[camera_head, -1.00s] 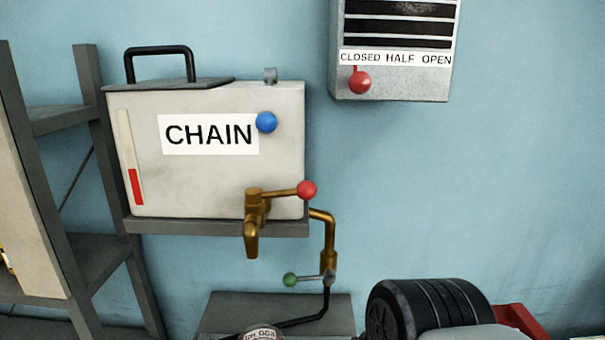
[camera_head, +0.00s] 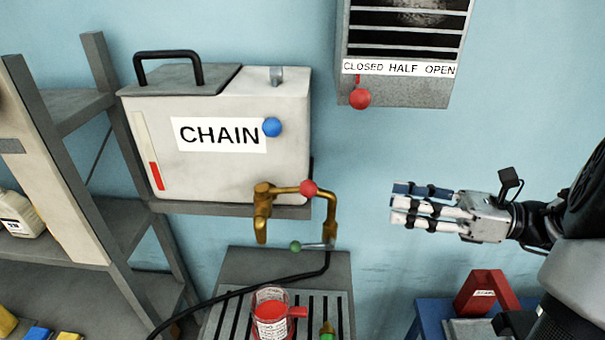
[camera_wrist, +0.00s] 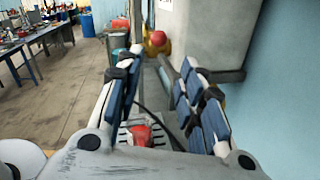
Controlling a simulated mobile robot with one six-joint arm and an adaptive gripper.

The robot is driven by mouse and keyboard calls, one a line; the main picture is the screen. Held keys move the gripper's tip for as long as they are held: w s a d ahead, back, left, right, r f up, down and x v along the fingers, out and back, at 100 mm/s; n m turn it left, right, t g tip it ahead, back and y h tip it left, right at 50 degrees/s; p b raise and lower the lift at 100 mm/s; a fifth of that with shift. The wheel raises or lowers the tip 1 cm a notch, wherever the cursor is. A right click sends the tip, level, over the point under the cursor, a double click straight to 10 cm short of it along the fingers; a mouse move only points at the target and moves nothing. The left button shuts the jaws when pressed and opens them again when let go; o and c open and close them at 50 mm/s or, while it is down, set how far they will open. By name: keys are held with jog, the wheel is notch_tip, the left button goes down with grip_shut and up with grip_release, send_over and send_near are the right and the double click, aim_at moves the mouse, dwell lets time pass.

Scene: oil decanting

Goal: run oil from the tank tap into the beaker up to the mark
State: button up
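The CHAIN tank (camera_head: 215,165) sits on a shelf with a brass tap (camera_head: 262,225) at its front. The tap's red-knobbed lever (camera_head: 308,188) points right, and its spout points down. A clear beaker (camera_head: 270,316) with a red handle and a label stands on the slatted tray (camera_head: 343,300), below the spout. Red shows in it; I cannot read a mark or fill level. No oil stream shows. My gripper (camera_head: 397,205) is right of the tap, apart from it, with fingers pointing left. In the wrist view its fingers (camera_wrist: 158,75) are spread and empty, with the red knob (camera_wrist: 158,38) beyond.
A green-knobbed valve (camera_head: 296,246) and a black hose (camera_head: 240,292) are under the tap. A vent box (camera_head: 400,95) with a red slider hangs on the wall. A shelf rack (camera_head: 75,225) stands left; a red stand (camera_head: 487,292) is at lower right.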

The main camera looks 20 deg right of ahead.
aim_at(309, 189)
jog(key=x, duration=1.7)
jog(key=shift+a, duration=0.35)
grip_shut()
